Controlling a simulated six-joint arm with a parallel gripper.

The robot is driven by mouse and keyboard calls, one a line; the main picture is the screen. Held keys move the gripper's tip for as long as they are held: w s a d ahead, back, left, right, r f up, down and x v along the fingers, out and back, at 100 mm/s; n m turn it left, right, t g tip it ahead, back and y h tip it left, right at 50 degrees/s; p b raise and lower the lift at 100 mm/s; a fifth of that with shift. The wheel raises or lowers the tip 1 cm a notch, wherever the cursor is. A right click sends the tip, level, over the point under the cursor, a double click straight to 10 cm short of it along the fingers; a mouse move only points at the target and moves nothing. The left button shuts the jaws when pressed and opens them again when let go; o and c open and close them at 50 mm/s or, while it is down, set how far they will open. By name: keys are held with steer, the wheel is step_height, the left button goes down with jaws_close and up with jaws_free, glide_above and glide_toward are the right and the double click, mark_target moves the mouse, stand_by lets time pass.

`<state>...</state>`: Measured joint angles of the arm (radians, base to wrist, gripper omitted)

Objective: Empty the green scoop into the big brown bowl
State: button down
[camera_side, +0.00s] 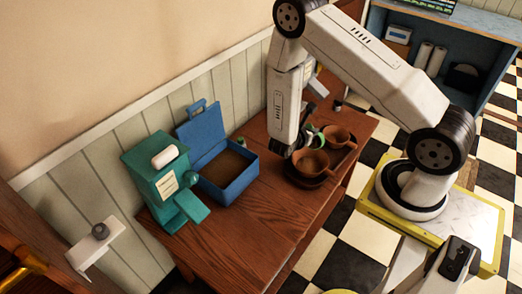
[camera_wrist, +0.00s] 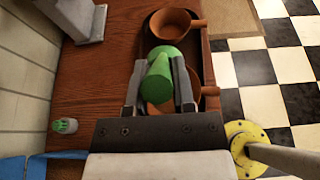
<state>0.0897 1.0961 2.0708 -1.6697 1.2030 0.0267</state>
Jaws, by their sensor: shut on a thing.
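My gripper (camera_side: 305,148) is shut on the green scoop (camera_wrist: 165,72), which sits between its two fingers in the wrist view. The scoop is above the tray and overlaps the nearer brown bowl (camera_wrist: 157,110); in the side view this bowl (camera_side: 312,165) is just right of my gripper. A second brown bowl (camera_wrist: 170,24) stands farther along the tray, and it shows in the side view (camera_side: 338,138). Both bowls have a side handle and look close in size. I cannot tell what is in the scoop or how high it is above the bowl.
Both bowls stand on a dark brown tray (camera_wrist: 207,72) on the wooden table (camera_side: 250,218). A blue open box (camera_side: 230,188) with brown contents and a teal machine (camera_side: 160,180) stand left. A small green-capped bottle (camera_wrist: 64,126) is near the wall. The table's front is clear.

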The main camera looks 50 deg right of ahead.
steer(key=shift+a+f+h, duration=0.2)
steer(key=shift+a+h, duration=0.25)
steer(key=shift+h, duration=0.1)
steer(key=shift+a+f+h, duration=0.2)
steer(key=shift+a+h, duration=0.2)
steer(key=shift+h, duration=0.15)
stand_by(1.6)
steer(key=shift+d+r+y, duration=0.45)
steer(key=shift+d+y, duration=0.15)
steer(key=shift+y, duration=0.2)
steer(key=shift+d+r+y, duration=0.2)
steer(key=shift+d+y, duration=0.85)
steer(key=shift+y, duration=0.05)
steer(key=shift+d, duration=0.15)
steer(key=shift+d+y, duration=1.45)
steer(key=shift+y, duration=0.05)
steer(key=shift+d+f+y, duration=0.25)
steer(key=shift+d+y, duration=0.5)
steer(key=shift+d, duration=0.05)
steer(key=shift+d+f+y, duration=0.25)
steer(key=shift+d+y, duration=0.55)
steer(key=shift+d, duration=0.05)
steer(key=shift+d+f+y, duration=0.25)
steer(key=shift+d+y, duration=0.5)
steer(key=shift+d, duration=0.05)
steer(key=shift+d+f+y, duration=0.45)
steer(key=shift+d+y, duration=0.25)
steer(key=shift+d+f+y, duration=0.4)
steer(key=shift+d+y, duration=0.3)
